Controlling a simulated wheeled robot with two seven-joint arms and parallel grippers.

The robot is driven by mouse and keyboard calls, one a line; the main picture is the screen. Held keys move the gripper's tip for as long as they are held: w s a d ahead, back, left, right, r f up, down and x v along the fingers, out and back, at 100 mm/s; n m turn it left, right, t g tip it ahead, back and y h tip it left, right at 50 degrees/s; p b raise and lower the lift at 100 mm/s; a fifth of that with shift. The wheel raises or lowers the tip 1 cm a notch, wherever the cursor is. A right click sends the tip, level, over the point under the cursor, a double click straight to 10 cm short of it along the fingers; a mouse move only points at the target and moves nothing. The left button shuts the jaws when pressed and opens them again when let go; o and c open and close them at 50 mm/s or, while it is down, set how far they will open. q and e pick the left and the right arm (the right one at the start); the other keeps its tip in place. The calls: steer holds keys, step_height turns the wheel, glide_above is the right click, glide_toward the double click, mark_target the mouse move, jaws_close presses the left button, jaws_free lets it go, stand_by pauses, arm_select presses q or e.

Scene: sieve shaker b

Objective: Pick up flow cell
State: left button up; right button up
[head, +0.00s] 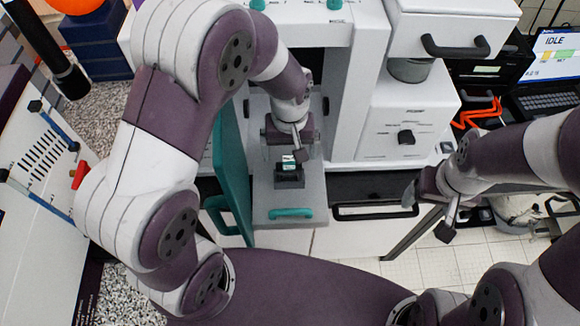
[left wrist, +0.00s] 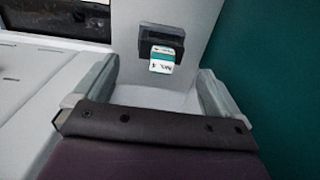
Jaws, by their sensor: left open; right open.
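The flow cell (head: 288,159) is a small white and teal piece sitting in a dark holder (head: 289,180) on a grey tray (head: 261,206) in the white instrument's bay. In the left wrist view the flow cell (left wrist: 162,60) shows its label upside down, below the dark top of the holder (left wrist: 160,38). My left gripper (head: 290,146) is open and empty, close to the flow cell. In the left wrist view its two fingers (left wrist: 158,80) stand apart, with the flow cell beyond and between them. My right gripper (head: 428,211) is open and empty, off to the right.
A teal door (head: 231,165) stands open left of the tray. The tray has a teal handle (head: 291,213) in front. A white unit with a black knob (head: 405,137) stands right of the bay. A screen reading IDLE (head: 556,50) is at the far right.

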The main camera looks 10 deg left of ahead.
mark_target(290, 159)
arm_select(q)
steer(key=shift+a+f+p, duration=0.2)
steer(key=shift+f+p, duration=0.3)
steer(key=shift+f, duration=0.05)
steer(key=shift+a+f+p, duration=0.2)
steer(key=shift+f+p, duration=0.3)
steer(key=shift+f, duration=0.05)
steer(key=f, duration=0.3)
steer(key=shift+s+d, duration=0.1)
steer(key=shift+d, duration=0.2)
steer(key=shift+d+f, duration=0.2)
steer(key=shift+a, duration=0.25)
steer(key=c, duration=1.1)
steer(key=shift+c, duration=1.1)
steer(key=shift+d, duration=0.15)
steer(key=shift+r, duration=0.1)
